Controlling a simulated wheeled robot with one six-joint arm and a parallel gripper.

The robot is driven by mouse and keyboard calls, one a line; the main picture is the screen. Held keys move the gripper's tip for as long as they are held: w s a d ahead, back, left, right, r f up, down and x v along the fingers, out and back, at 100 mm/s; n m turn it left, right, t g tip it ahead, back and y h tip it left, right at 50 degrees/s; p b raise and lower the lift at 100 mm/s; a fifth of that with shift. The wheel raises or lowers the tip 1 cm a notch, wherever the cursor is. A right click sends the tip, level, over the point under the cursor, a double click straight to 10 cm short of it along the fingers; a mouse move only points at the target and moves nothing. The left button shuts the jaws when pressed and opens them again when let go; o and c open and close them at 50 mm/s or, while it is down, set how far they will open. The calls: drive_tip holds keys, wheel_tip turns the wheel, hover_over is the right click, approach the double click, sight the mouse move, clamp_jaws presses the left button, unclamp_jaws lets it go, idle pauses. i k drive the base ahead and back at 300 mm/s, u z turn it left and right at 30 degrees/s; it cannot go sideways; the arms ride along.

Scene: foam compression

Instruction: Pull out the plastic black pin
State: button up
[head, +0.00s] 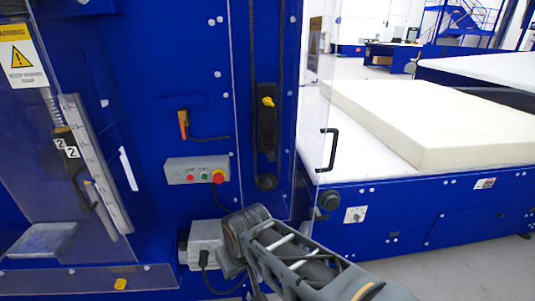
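I cannot tell for certain which part is the plastic black pin. A round black knob (328,200) sticks out near the lower corner of the clear door, right of my arm. Another small black round part (267,182) sits at the bottom of a dark vertical strip on the blue machine (140,60). My grey arm reaches in from the bottom right, and its joint is in front of the machine's lower part. My gripper's fingers do not show, so what they hold or touch is hidden.
A grey control box (197,170) with red and green buttons is on the machine. Below it is a grey box (205,243) with a cable. A clear door with a black handle (329,149) stands at the right. A large cream foam block (440,120) lies on a table behind.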

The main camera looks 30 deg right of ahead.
sight(271, 155)
drive_tip(key=u, duration=2.1)
drive_tip(key=k, duration=1.1)
drive_tip(key=u, duration=0.05)
